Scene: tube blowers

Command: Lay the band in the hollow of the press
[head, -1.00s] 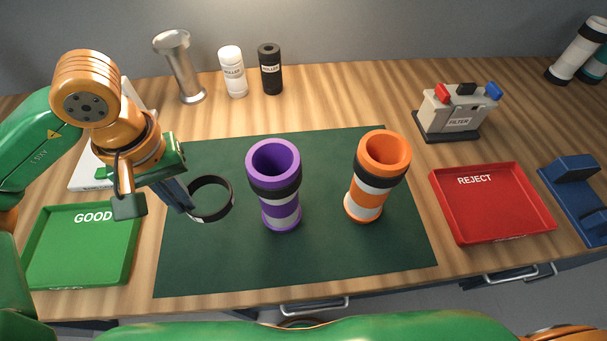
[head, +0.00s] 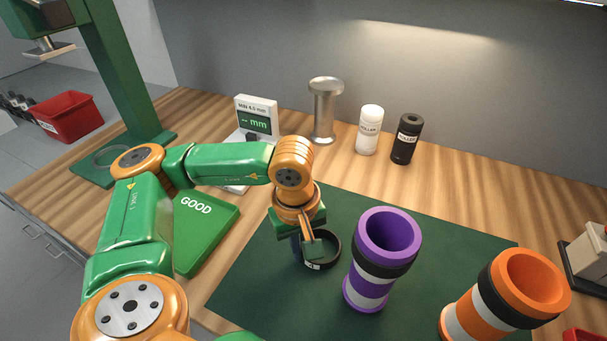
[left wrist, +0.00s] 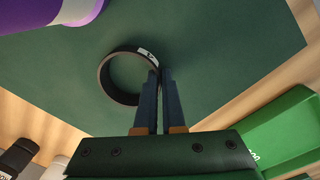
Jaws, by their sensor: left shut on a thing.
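The band is a black ring with a small white label (head: 334,247), just left of the purple tube in the head view, over the green mat. My left gripper (head: 303,258) is shut on the band's rim. In the left wrist view the fingertips (left wrist: 160,74) pinch the band (left wrist: 103,82) at its edge near the label. I cannot tell how far the band is above the mat. The press (head: 113,70) is a green frame at the far left. Its base (head: 88,176) has a round grey ring around the hollow, partly hidden by my arm.
The purple tube (head: 368,283) and orange tube (head: 505,295) stand on the mat (head: 245,285). The GOOD tray (head: 215,235) and mm gauge (head: 256,115) lie between mat and press. A metal post (head: 324,115), white bottle (head: 369,130) and black bottle (head: 406,140) stand behind.

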